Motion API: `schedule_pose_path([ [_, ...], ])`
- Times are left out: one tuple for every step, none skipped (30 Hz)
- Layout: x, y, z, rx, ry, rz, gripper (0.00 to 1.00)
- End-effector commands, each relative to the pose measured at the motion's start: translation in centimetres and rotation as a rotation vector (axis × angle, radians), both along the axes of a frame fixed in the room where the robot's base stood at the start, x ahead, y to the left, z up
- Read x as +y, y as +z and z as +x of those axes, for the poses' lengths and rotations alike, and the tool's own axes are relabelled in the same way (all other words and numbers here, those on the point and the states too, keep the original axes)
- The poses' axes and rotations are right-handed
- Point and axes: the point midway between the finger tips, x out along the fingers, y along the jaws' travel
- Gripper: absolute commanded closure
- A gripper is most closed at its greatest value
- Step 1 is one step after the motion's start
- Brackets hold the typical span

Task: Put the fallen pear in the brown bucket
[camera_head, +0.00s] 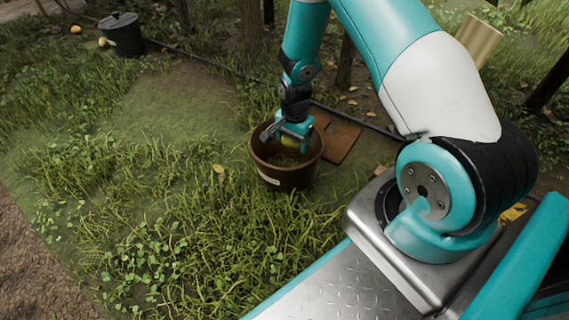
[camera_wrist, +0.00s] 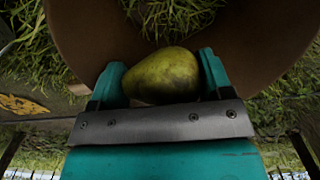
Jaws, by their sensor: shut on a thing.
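The green-yellow pear (camera_wrist: 162,75) is between the two teal fingers of my gripper (camera_wrist: 165,78) in the wrist view, and the fingers are shut on it. In the head view my gripper (camera_head: 292,140) is at the mouth of the brown bucket (camera_head: 288,177), and the pear (camera_head: 290,141) shows only partly below the fingers. The bucket stands upright in the grass with a pale label on its front. In the wrist view the bucket's brown wall (camera_wrist: 258,45) curves around beyond the pear, with grass showing past it.
A dark lidded bucket (camera_head: 123,36) stands at the far left. Yellow fruits (camera_head: 103,42) lie near it. A brown flat board (camera_head: 338,137) lies right behind the brown bucket. A dark hose (camera_head: 200,60) crosses the grass. Open grass lies to the left.

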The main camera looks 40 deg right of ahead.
Motion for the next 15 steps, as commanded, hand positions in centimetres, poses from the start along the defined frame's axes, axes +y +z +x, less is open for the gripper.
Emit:
schedule_pose_path([
  [0.01,0.11,0.02,0.0,0.0,0.0,0.53],
  [0.02,0.12,0.02,0.0,0.0,0.0,0.53],
  [0.02,0.12,0.03,0.0,0.0,0.0,0.53],
  [0.02,0.12,0.03,0.0,0.0,0.0,0.23],
  [0.02,0.12,0.03,0.0,0.0,0.0,0.16],
  [0.02,0.12,0.03,0.0,0.0,0.0,0.07],
  [0.02,0.12,0.03,0.0,0.0,0.0,0.0],
  [0.02,0.12,0.03,0.0,0.0,0.0,0.0],
  [0.02,0.11,0.03,0.0,0.0,0.0,0.0],
  [0.02,0.11,0.03,0.0,0.0,0.0,0.0],
  [0.02,0.11,0.03,0.0,0.0,0.0,0.0],
  [0.03,0.1,0.01,0.0,0.001,0.0,0.0],
  [0.03,0.13,0.01,0.0,0.001,0.0,0.0],
  [0.03,0.21,0.02,0.0,0.001,0.0,0.0],
  [0.03,0.42,0.03,-0.001,0.001,0.0,0.0],
])
